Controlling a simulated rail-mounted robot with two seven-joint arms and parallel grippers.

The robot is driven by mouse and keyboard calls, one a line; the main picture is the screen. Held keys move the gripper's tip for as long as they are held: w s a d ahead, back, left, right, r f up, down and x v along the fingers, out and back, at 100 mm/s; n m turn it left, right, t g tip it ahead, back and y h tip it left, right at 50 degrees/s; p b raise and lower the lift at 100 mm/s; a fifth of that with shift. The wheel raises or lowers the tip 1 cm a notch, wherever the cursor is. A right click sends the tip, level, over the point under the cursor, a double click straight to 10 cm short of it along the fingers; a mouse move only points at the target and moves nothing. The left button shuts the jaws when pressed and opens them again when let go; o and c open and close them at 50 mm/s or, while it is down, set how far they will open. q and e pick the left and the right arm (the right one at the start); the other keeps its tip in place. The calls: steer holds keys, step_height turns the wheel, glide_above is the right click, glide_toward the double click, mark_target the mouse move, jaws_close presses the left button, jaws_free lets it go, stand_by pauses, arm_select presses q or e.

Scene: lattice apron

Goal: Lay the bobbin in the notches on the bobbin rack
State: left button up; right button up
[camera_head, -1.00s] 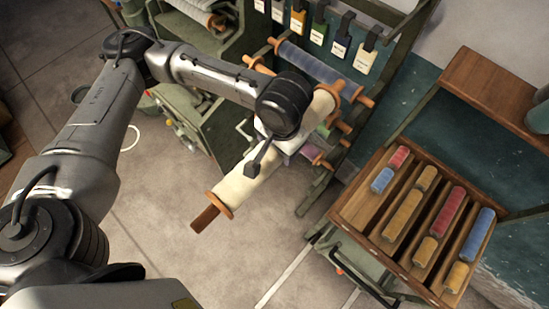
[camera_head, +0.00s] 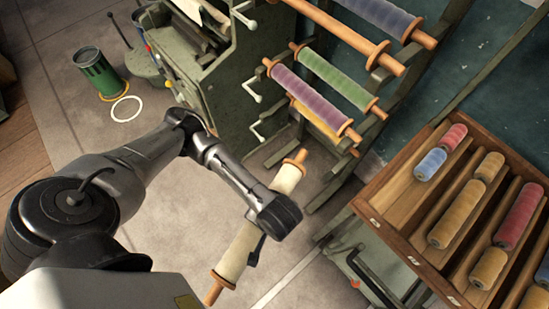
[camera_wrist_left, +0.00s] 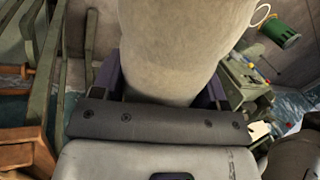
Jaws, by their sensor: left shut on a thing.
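My left gripper (camera_head: 266,224) is shut around the middle of the cream bobbin (camera_head: 238,252). The bobbin has a wooden flange and handle at each end and slants from lower left to upper right. In the left wrist view the cream roll (camera_wrist_left: 185,40) fills the space between the fingers. The bobbin rack (camera_head: 345,172) is a green frame at upper right, bearing blue (camera_head: 378,14), green (camera_head: 335,78), purple (camera_head: 310,98) and yellow (camera_head: 318,120) rolls. A bare wooden rod (camera_head: 335,27) lies in front of the blue roll. The held bobbin appears in front of the rack's lower part. I cannot make out the notches.
A wooden tray (camera_head: 388,222) with several coloured spools stands at right. A green machine (camera_head: 222,85) with white levers adjoins the rack on the left. A green canister (camera_head: 98,72) and white ring (camera_head: 126,108) are on the floor at far left. Open floor lies below the held bobbin.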

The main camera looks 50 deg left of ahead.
arm_select(q)
step_height(320, 180, down, 20)
steer(key=w+a+n+g+b, duration=0.1)
steer(key=w+a+n+b, duration=0.15)
steer(key=b, duration=0.75)
steer(key=w+a+f+y+b, duration=0.2)
steer(key=w+a+f+b, duration=0.3)
steer(key=f, duration=0.5)
steer(key=w+a+m+t, duration=0.8)
steer(key=w+a+m, duration=0.6)
steer(key=a, duration=0.2)
steer(key=w+r+m+t+h+b, duration=0.1)
steer(key=w+m+t+h+b, duration=0.1)
steer(key=w+m+b, duration=0.3)
steer(key=w+d+r+m+t+h+b, duration=0.1)
steer(key=w+m+t+h+b, duration=0.2)
steer(key=w, duration=1)
steer(key=shift+w+d+r+m+t+h+b, duration=0.2)
steer(key=shift+w+r+m+t+h+b, duration=0.15)
steer(key=shift+m+b, duration=0.75)
